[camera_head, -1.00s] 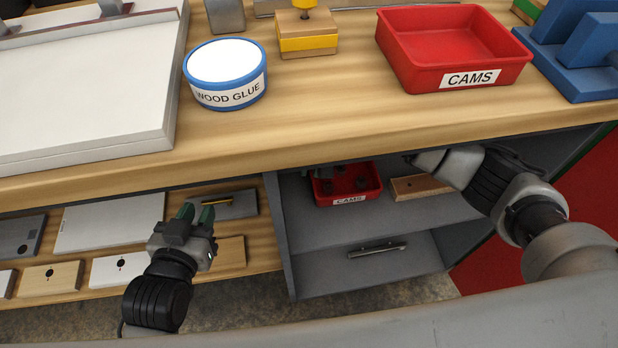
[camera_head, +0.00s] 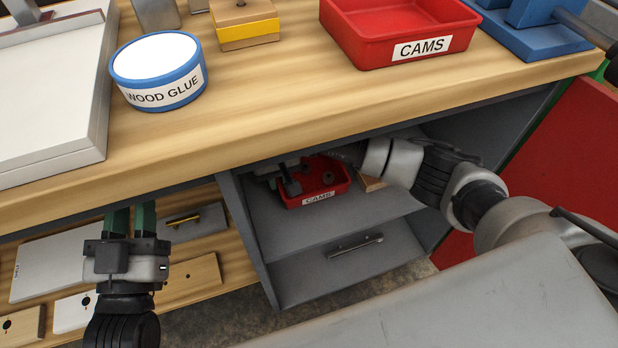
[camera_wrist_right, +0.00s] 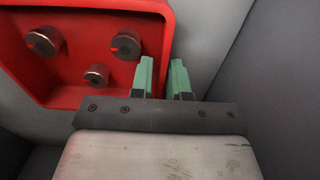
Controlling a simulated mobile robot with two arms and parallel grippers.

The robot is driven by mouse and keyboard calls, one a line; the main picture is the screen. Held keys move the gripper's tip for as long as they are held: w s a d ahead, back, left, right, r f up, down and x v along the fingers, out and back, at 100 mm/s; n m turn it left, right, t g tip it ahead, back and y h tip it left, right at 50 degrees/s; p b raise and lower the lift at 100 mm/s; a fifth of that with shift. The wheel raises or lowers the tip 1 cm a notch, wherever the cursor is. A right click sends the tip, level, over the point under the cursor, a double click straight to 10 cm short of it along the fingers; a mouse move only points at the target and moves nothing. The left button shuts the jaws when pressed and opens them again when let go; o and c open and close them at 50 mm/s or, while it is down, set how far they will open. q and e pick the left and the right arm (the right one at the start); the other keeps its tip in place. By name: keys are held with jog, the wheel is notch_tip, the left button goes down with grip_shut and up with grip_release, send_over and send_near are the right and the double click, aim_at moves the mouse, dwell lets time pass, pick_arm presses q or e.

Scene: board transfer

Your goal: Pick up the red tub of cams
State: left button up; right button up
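The red tub of cams (camera_head: 336,172), with a white CAMS label, sits on a shelf in the grey cabinet under the bench. Several round cams lie in it. The right wrist view shows the tub (camera_wrist_right: 88,100) close up. My right gripper (camera_wrist_right: 162,78) is at the tub's side wall, one green finger inside and one outside. A narrow gap with red wall shows between them; whether they press on it is unclear. In the head view my right gripper (camera_head: 285,180) is partly hidden under the bench edge. My left gripper (camera_head: 130,220) is open and empty, in front of the lower shelf.
A larger, empty red CAMS tray (camera_head: 385,52) stands on the bench top (camera_head: 250,100), beside a wood glue tub (camera_head: 165,95) and a yellow-banded block (camera_head: 248,35). The cabinet's side walls and bench edge are close to my right arm.

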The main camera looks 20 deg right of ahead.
jog(key=shift+f, duration=0.1)
grip_shut()
jog(key=shift+r, duration=0.2)
